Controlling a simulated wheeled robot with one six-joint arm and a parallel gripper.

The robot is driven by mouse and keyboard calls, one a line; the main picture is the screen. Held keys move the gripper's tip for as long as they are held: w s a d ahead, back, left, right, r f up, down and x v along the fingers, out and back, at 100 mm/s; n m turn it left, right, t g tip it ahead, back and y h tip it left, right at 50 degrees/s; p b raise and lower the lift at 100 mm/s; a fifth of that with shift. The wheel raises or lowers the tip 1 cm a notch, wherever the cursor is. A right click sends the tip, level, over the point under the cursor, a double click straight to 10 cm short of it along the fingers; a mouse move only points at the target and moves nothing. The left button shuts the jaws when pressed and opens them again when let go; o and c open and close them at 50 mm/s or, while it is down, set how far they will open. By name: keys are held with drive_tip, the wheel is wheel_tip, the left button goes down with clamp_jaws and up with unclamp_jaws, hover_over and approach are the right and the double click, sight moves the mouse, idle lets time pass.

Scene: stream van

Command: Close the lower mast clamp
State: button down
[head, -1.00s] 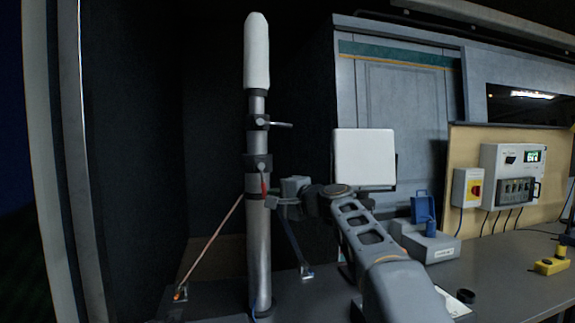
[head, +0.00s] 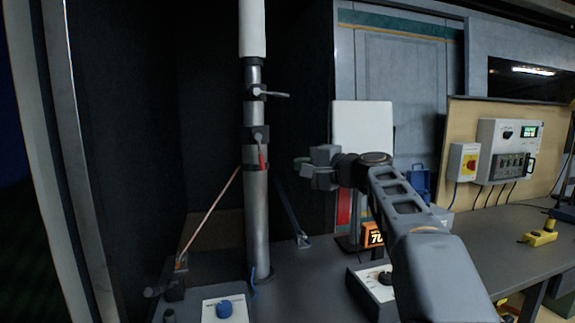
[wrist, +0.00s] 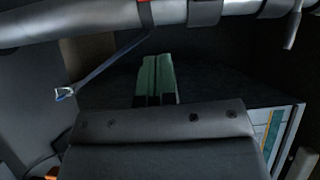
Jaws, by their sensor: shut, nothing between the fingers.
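The mast (head: 258,225) stands upright at the left of the head view. The lower mast clamp (head: 256,135) is a dark collar on it, with its red-handled lever (head: 262,160) hanging down along the tube. My gripper (head: 299,161) is shut and empty, to the right of the lever at about its height, apart from it. In the wrist view the greenish fingers (wrist: 155,80) are together. The mast runs sideways across the top there (wrist: 90,22), with a bit of the red handle (wrist: 145,2) at the edge.
The upper clamp (head: 258,91) has its lever sticking out to the right. Stays slope down from the mast to brackets (head: 303,240). A white panel (head: 362,130) stands behind my gripper, and a box with a knob (head: 376,285) is below my arm. A blue-knobbed box (head: 224,309) is in front.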

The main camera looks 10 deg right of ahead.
drive_tip(key=v, duration=0.5)
drive_tip(key=shift+s+d, duration=0.1)
drive_tip(key=shift+s, duration=0.05)
idle(0.3)
